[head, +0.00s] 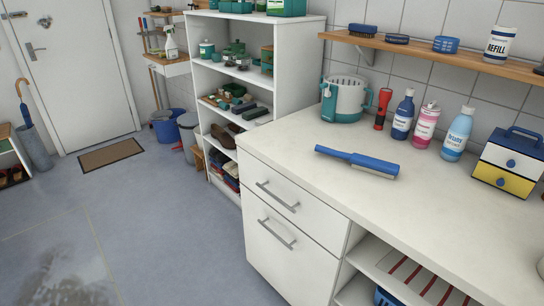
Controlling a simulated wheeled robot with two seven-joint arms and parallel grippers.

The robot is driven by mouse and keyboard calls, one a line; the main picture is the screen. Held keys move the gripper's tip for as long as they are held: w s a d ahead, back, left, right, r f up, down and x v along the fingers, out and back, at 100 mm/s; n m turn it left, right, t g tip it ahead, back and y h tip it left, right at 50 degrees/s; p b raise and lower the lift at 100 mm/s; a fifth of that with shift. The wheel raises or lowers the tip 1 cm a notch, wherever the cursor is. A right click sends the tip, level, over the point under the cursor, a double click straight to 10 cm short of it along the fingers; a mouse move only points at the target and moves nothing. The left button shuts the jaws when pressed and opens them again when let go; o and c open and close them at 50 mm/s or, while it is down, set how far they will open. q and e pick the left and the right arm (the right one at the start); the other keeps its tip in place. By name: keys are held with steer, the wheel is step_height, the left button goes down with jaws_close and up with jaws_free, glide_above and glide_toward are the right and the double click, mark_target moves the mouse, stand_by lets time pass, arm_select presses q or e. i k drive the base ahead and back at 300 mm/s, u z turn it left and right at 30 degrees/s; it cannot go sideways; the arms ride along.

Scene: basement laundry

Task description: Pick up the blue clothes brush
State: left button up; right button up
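A blue clothes brush (366,162) lies on the white countertop (318,192), with its narrow handle pointing left and its wider head at the right. A pale strip shows along the lower edge of the head. Open counter surrounds it, and nothing touches it from above. Neither of my grippers shows in the head view.
Behind the brush stand a teal and white basket (345,98), a red flashlight (382,108), a dark blue bottle (402,116), a pink bottle (426,126) and a light blue bottle (458,134). A small drawer box (508,162) stands right. A wooden shelf (440,54) hangs above.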

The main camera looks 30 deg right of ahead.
mark_target(382, 168)
steer(key=u, duration=0.7)
steer(key=i, duration=1.25)
steer(key=z, duration=2.2)
